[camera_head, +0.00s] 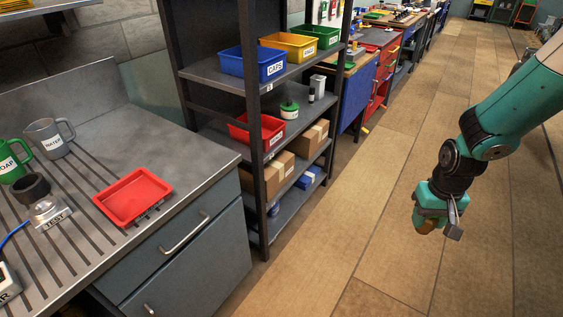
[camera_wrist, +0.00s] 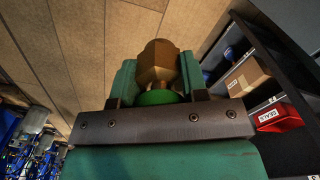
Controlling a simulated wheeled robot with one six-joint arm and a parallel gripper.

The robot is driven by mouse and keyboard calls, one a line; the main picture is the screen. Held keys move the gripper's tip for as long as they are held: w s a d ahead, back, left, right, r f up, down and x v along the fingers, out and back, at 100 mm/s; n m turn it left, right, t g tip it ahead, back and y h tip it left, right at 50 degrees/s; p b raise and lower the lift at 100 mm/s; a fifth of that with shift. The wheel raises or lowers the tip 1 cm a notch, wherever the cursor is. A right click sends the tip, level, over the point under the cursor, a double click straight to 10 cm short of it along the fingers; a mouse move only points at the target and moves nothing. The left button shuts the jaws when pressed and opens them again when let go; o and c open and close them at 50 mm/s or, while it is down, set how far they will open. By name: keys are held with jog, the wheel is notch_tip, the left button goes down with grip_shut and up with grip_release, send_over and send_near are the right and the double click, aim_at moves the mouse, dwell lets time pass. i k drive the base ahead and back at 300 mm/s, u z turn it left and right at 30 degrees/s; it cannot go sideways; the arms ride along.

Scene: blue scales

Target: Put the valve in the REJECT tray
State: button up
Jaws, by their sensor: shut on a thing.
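My gripper (camera_head: 437,218) hangs over the open floor at the right, well away from the bench and shelf. It is shut on the valve, whose brass body (camera_head: 425,228) pokes out below the jaws. In the wrist view the brass six-sided body (camera_wrist: 159,57) sits between the two green fingers, with a green round part at its base; the fingers hide some of it. A shallow red tray (camera_head: 150,183) lies empty on the grey bench at the left. I can read no REJECT label on it from here.
A dark shelf unit (camera_head: 214,80) with labelled bins, boxes and a red bin (camera_head: 240,132) stands between bench and floor. A dark cup (camera_head: 34,187), TEST fixture (camera_head: 49,212) and two mugs are left of the tray. The wooden floor (camera_head: 340,225) is clear.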

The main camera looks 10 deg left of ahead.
aim_at(135, 199)
jog(key=i, duration=1.05)
jog(key=u, duration=1.65)
